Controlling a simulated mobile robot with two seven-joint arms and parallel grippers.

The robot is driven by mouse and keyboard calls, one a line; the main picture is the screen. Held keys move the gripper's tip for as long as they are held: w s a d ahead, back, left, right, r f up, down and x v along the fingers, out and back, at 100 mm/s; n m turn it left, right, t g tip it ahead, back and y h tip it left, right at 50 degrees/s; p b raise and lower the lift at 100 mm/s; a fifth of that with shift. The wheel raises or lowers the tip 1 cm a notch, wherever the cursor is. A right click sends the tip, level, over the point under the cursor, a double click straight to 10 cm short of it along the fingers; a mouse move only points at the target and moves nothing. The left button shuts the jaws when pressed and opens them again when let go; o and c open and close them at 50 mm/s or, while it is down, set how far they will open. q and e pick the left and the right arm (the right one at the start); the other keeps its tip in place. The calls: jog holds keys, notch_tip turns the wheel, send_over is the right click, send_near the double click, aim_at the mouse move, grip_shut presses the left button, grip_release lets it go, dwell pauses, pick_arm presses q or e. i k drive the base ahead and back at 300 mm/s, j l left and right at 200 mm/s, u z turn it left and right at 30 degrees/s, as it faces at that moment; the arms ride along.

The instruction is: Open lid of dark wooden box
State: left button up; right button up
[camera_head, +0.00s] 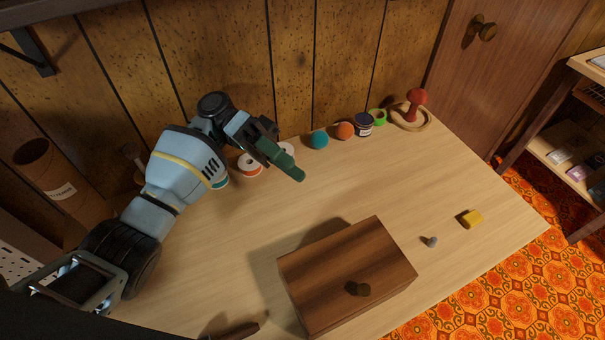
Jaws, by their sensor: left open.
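The dark wooden box (318,263) sits on the light wood table (365,185), near its front edge. My right gripper is not in view.
A yellow block (471,219) and small grey thing (431,241) lie right of the box. A dark-handled tool (236,331) lies front left.

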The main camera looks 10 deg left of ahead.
aim_at(333, 277)
jog(key=k, duration=1.5)
